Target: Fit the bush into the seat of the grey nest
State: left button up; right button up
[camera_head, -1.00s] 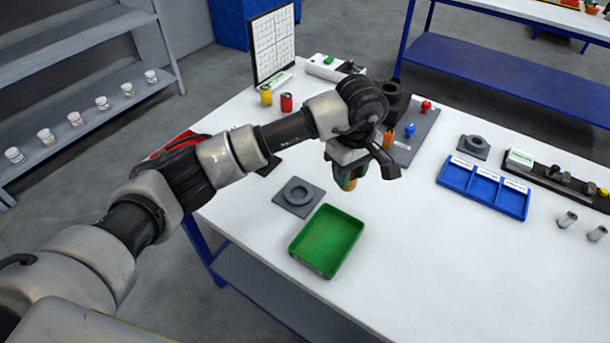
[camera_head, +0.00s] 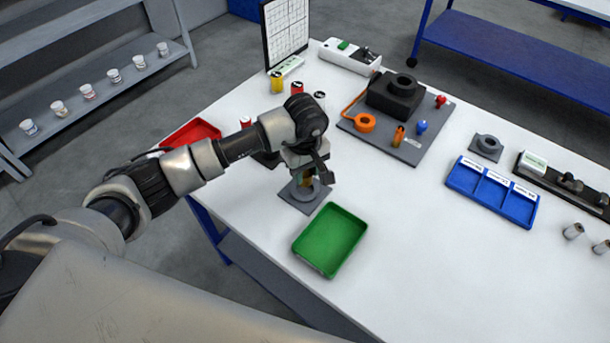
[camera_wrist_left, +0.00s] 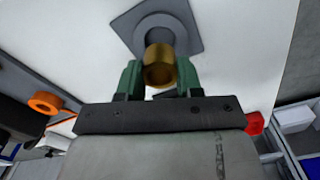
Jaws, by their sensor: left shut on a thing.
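My left gripper (camera_head: 307,180) is shut on a brass bush (camera_wrist_left: 159,66), held between its green fingers in the left wrist view. In the head view only a small bit of the bush shows below the gripper. A grey nest (camera_head: 299,203), a square plate with a round raised seat, lies on the table directly under the gripper. In the left wrist view the bush's far end overlaps the nest's round seat (camera_wrist_left: 150,24). I cannot tell whether the bush's end is just above the seat or touching it. My right gripper is not in view.
A green tray (camera_head: 330,240) stands just in front of the nest. A red tray (camera_head: 191,134) lies behind my left arm. A second grey nest (camera_head: 486,147) and a blue tray (camera_head: 492,192) are to the right.

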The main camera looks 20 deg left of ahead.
pick_arm(q)
notch_tip(320, 180, down, 3)
jog(key=shift+s+f+p, duration=0.1)
jog(key=shift+f+p, duration=0.05)
jog(key=shift+p, duration=0.5)
jog(key=shift+f, duration=0.3)
jog(key=shift+f, duration=0.2)
jog(key=o, duration=1)
jog(key=shift+o, duration=0.2)
jog(key=shift+r, duration=0.1)
